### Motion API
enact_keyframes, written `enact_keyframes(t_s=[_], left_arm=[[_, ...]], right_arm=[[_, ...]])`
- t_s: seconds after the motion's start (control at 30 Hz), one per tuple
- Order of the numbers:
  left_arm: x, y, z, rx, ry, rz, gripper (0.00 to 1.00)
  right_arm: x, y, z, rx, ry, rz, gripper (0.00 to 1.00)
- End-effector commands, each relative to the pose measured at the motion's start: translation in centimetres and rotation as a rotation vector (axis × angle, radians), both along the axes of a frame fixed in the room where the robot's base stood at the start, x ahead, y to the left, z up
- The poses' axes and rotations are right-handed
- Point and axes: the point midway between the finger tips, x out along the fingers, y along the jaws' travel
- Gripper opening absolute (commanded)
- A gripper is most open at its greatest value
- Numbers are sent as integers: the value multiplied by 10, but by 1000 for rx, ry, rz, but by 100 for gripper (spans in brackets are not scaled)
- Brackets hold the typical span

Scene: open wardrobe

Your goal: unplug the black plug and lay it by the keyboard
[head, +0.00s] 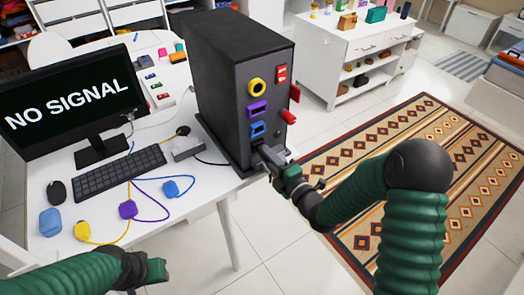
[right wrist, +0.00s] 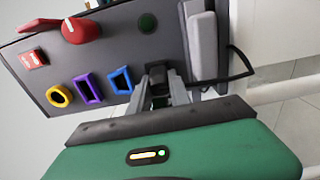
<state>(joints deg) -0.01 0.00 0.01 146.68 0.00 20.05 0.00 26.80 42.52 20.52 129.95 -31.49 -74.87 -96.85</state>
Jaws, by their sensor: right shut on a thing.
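The black plug (right wrist: 158,82) shows between the fingers of my right gripper (right wrist: 165,92) in the right wrist view, against the panel of the black computer case (head: 222,95). I cannot tell whether it is fully seated there. In the head view my right gripper (head: 268,160) is at the case's lower front panel, shut, and hides most of the plug. The black keyboard (head: 118,171) lies on the white table, left of the case. My left gripper (head: 158,270) is low at the left, in front of the table, apart from everything; its finger opening is unclear.
Blue (head: 171,189), purple (head: 128,209) and yellow (head: 82,231) cable ends lie in front of the keyboard. The case panel has a red knob (head: 288,117) and coloured ports. A grey power strip (head: 187,148) sits beside the case.

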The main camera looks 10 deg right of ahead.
Motion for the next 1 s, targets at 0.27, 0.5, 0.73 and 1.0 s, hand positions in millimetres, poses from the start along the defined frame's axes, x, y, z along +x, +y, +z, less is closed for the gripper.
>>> enact_keyframes(t_s=[0.27,0.5,0.73,1.0], left_arm=[[0,0,0,0,0,0,36],[0,0,-2,0,0,0,36],[0,0,-3,0,0,0,36],[0,0,-3,0,0,0,36]], right_arm=[[-1,0,1,0,-1,1,0],[-5,0,1,0,-1,1,0],[-10,0,3,0,-2,2,0],[-13,-1,3,1,-2,1,0]])
